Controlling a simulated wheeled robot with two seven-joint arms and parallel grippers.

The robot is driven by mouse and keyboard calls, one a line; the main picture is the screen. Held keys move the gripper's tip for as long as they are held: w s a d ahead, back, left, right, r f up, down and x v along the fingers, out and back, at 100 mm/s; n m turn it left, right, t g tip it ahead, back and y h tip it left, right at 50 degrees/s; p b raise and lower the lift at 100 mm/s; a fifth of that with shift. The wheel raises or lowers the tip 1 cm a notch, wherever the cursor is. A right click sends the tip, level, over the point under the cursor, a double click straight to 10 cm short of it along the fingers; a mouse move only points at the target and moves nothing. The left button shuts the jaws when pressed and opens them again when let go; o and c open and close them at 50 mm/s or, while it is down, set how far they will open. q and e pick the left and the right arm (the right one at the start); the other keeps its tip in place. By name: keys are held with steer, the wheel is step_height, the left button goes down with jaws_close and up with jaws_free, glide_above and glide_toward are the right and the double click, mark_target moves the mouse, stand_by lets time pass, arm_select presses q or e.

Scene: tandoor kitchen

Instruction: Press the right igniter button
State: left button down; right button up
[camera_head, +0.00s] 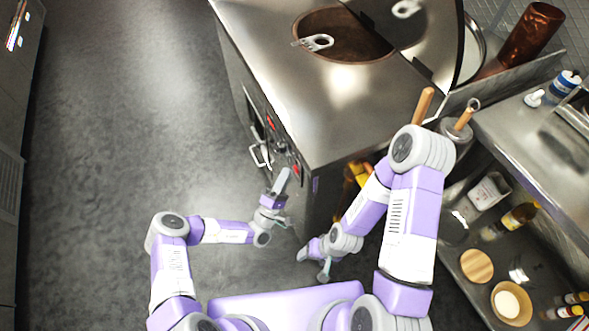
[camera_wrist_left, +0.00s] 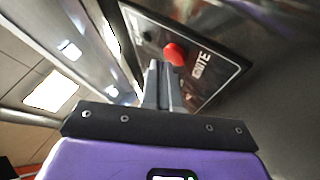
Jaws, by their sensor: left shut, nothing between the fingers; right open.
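The steel tandoor's front face carries dark control panels with small red buttons. In the left wrist view a round red igniter button (camera_wrist_left: 175,54) stands on a black panel (camera_wrist_left: 212,62) beside the word IGNITE. My left gripper (camera_head: 284,176) is shut and empty, raised close to the near end of the tandoor's front. In the left wrist view its fingertips (camera_wrist_left: 157,66) are right beside the red button; I cannot tell whether they touch it. My right gripper (camera_head: 314,265) is open and empty, low in front of the tandoor's near side.
The tandoor top (camera_head: 345,95) has a round opening with a perforated metal tool (camera_head: 318,42) at it and a raised lid. A handle (camera_head: 258,157) sticks out from the front. Shelves with bottles and bowls (camera_head: 510,303) stand at right. Floor (camera_head: 130,120) at left is clear.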

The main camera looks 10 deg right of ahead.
arm_select(q)
steer(key=shift+w+d, duration=0.1)
steer(key=shift+d, duration=0.35)
stand_by(0.5)
steer(key=shift+a, duration=0.15)
steer(key=shift+s+a+p, duration=0.25)
steer(key=shift+a+p, duration=0.25)
steer(key=shift+a, duration=0.2)
steer(key=a, duration=0.1)
steer(key=s+a+p, duration=0.1)
steer(key=a, duration=0.1)
steer(key=a+p, duration=0.1)
steer(key=shift+s+a, duration=0.3)
steer(key=shift+a, duration=0.1)
steer(key=shift+d, duration=0.1)
stand_by(0.6)
